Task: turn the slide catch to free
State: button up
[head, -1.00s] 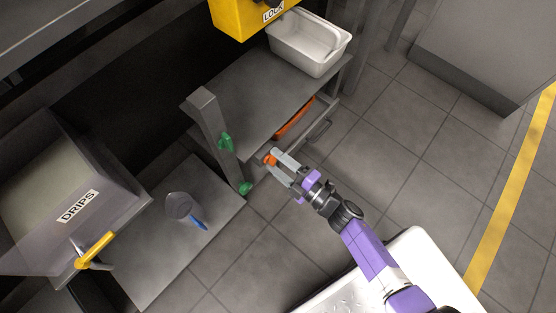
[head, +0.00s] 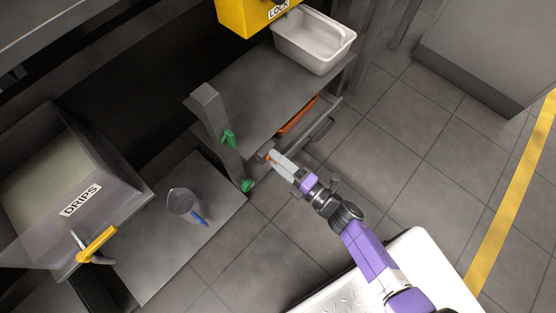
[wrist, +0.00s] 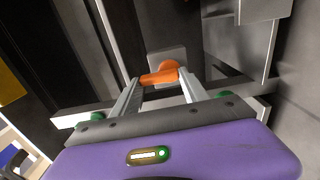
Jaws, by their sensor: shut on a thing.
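The slide catch is a small orange knob with a lever on a grey plate, seen in the wrist view (wrist: 160,75). Its lever points left in that view. In the head view only a bit of the orange catch (head: 268,156) shows at my fingertips, at the shelf's front corner. My gripper (head: 272,158) is shut on the catch; the wrist view shows its two grey fingers (wrist: 162,82) on either side of the orange part. Its exact turn is hard to tell in the head view.
A post with green knobs (head: 229,138) stands just left of my gripper. An orange tray (head: 298,116) sits under the shelf (head: 240,95), by a handle (head: 322,130). A white tub (head: 312,60), a DRIPS bin (head: 40,235) and a clear jug (head: 180,203) stand around. Right floor is clear.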

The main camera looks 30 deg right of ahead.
jog(key=shift+s, duration=0.1)
jog(key=o, duration=1.4)
jog(key=p+v, duration=0.2)
jog(key=v, duration=0.5)
jog(key=shift+s+d, duration=0.1)
jog(key=shift+s, duration=0.25)
